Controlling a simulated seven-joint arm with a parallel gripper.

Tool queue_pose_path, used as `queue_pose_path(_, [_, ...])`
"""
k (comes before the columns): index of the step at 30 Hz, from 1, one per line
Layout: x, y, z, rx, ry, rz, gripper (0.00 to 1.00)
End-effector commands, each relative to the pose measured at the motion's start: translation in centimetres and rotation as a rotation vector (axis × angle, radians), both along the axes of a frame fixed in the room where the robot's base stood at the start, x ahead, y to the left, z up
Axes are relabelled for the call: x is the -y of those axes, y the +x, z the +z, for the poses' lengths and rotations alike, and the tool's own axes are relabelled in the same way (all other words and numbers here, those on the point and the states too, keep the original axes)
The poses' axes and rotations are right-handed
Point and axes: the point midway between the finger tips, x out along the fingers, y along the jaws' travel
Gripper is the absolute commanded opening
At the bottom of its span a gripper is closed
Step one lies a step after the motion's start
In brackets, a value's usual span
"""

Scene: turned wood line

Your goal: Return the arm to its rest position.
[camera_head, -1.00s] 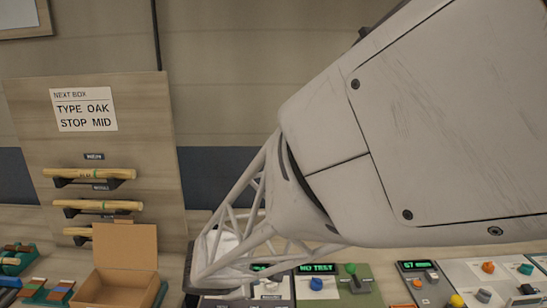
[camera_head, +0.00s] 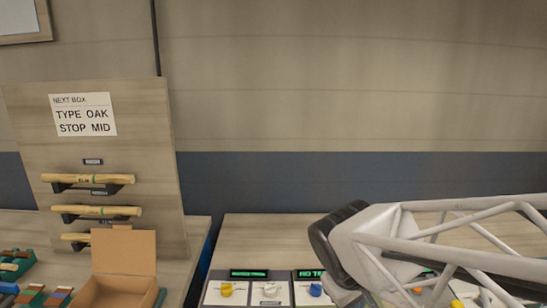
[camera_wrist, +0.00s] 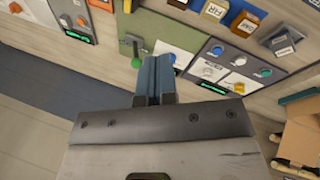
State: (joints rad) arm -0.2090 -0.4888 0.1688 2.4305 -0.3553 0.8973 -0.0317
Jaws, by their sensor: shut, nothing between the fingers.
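My gripper (camera_wrist: 152,66) shows in the wrist view with its two blue fingers together and nothing between them. It is apart from the things around it, above the bench and its control panels. In the head view my pale lattice arm link reaches in from the right, low over the bench. The gripper itself does not show there.
Control panels with knobs and green displays (camera_head: 249,273) line the bench front; a grey panel (camera_wrist: 232,72) shows in the wrist view. At left are an open cardboard box (camera_head: 124,252) and a board (camera_head: 150,130) with wooden rods (camera_head: 90,179). The wall side is clear.

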Motion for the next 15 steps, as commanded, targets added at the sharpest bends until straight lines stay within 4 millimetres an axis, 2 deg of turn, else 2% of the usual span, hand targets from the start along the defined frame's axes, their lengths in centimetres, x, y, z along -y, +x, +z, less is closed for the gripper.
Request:
queue_pose_path(6, [2.2,-3.6,1.4,0.03,0.142,-0.201,0.0])
queue_pose_path(15, [3.3,-7.0,2.6,0.067,0.293,-0.389,0.0])
